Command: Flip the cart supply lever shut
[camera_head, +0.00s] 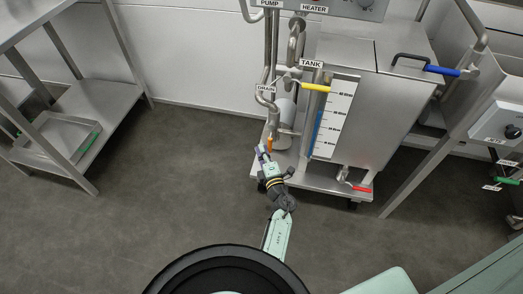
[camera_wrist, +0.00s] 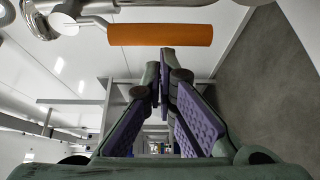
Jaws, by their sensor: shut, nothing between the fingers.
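My gripper (camera_head: 262,153) is shut and empty at the front left corner of the wheeled tank cart (camera_head: 335,180). Its purple-padded fingers also show in the wrist view (camera_wrist: 160,85). An orange-handled lever (camera_head: 268,143) is close by the fingertips. In the wrist view the orange handle (camera_wrist: 160,35) lies roughly level across the picture just beyond the fingertips, joined at its left to a metal valve; I cannot tell whether they touch. Other levers are yellow (camera_head: 316,87), red (camera_head: 361,188) and blue (camera_head: 442,70). No readable label names the supply lever.
The steel tank (camera_head: 365,120) with its level scale stands right of my gripper, with pipes (camera_head: 270,60) behind. A steel shelf (camera_head: 95,115) with a tray is at the left. Another unit with a green lever (camera_head: 507,181) is at the right. The floor (camera_head: 185,180) between is clear.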

